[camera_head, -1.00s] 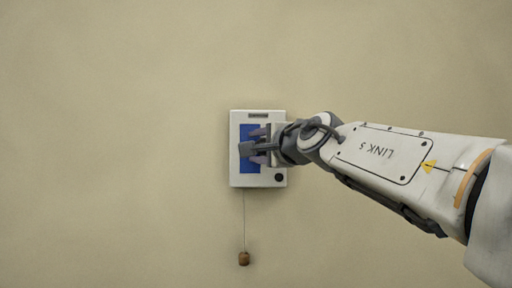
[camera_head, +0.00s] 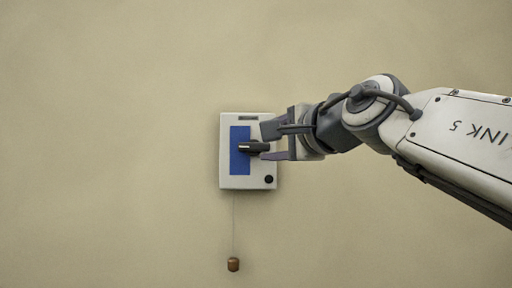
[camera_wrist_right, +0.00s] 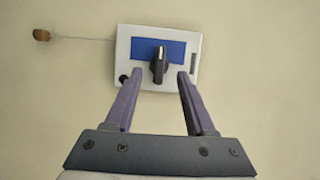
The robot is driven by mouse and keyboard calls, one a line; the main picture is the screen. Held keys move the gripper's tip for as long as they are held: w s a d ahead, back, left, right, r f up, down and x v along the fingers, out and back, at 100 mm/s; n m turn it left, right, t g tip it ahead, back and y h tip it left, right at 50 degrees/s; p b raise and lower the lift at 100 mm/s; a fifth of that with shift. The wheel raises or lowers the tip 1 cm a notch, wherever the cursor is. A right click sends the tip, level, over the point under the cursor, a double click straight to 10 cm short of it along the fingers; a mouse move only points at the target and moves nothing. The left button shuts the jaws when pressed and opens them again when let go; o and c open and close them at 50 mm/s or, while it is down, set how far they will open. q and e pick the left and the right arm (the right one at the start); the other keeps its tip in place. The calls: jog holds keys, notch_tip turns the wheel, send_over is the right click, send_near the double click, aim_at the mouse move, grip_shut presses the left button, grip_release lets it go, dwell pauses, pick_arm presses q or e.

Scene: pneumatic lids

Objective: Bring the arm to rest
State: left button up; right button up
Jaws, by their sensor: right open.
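My right arm comes in from the right in the head view. Its gripper (camera_head: 268,143) is open, with its fingertips near the right part of a white wall box (camera_head: 228,181). In the right wrist view the gripper (camera_wrist_right: 158,85) also shows open, with nothing between its fingers. A black knob (camera_head: 252,147) stands out from a blue panel (camera_head: 239,166) on the box. My left gripper is not in view.
A brown wooden weight (camera_head: 233,264) hangs on a thin cord below the box. The box has a small black button (camera_head: 269,179) at its lower right and a dark slot (camera_head: 248,118) at its top. The beige wall (camera_head: 100,140) around it is bare.

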dwell(0.3)
jog(key=w+a+f+m+b, duration=0.1)
jog(key=a+f+m+b, duration=0.1)
jog(key=f+m, duration=0.55)
jog(key=w+a+f+m+b, duration=0.25)
jog(key=f+m, duration=0.25)
jog(key=m, duration=0.5)
notch_tip(320, 180, down, 24)
jog(key=s+d+m+g+h+b, duration=0.1)
jog(key=s+m+g+h+b, duration=0.25)
jog(key=m, duration=1.35)
jog(key=s+f+m+g+h+b, duration=0.1)
jog(key=s+f+m+g, duration=0.25)
jog(key=f, duration=0.45)
jog(key=s+f+m+g+h+b, duration=0.1)
jog(key=s+f+m+g, duration=0.1)
jog(key=s+f+m, duration=0.5)
jog(key=s+d+f+m+g+b, duration=0.1)
jog(key=s+f+m+g, duration=0.5)
jog(key=s+f, duration=0.8)
jog(key=shift+s+d+g+b, duration=0.3)
jog(key=shift+g+b, duration=0.25)
jog(key=shift+g, duration=0.25)
